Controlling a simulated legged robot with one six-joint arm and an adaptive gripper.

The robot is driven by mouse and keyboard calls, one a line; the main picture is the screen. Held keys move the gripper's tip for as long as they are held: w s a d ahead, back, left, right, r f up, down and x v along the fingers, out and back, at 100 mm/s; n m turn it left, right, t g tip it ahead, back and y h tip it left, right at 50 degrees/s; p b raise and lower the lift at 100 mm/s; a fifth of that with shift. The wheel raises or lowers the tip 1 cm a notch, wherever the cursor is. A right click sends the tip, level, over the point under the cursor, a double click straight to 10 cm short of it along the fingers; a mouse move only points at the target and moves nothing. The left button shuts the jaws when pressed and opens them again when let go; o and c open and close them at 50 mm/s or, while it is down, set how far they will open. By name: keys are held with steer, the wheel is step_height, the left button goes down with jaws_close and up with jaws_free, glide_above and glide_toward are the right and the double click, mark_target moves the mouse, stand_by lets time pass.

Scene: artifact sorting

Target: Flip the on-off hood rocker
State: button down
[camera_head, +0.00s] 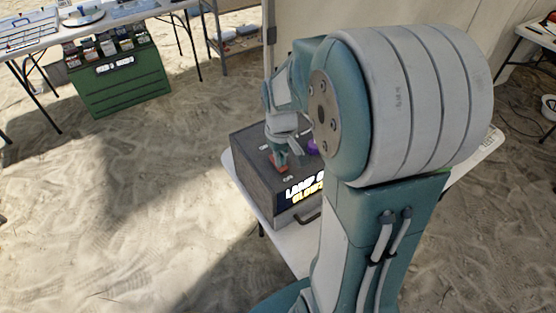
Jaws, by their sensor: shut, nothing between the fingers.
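A dark grey box-shaped hood (250,158) with a lit label on its front sits on a white table (297,254). On its top is a small red-orange rocker (280,168) with short white markings near it. My gripper (282,160) is shut and empty, pointing down at the rocker. Its tip is at or just above the rocker; I cannot tell whether they touch. A purple part (312,147) shows on the hood's top to the right of the gripper. My arm hides the right side of the hood and part of the label.
A green crate (122,85) with several small boxes stands on the sand at the upper left. A pale canvas wall is behind my arm. Another table (538,32) is at the far right. Open sand lies at left.

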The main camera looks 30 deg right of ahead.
steer(key=shift+r, duration=3.55)
steer(key=s+a+r+t, duration=0.5)
steer(key=s+a, duration=0.5)
steer(key=s, duration=0.3)
steer(key=shift+a+r+t, duration=0.3)
steer(key=shift+a+r, duration=0.1)
steer(key=shift+r, duration=0.5)
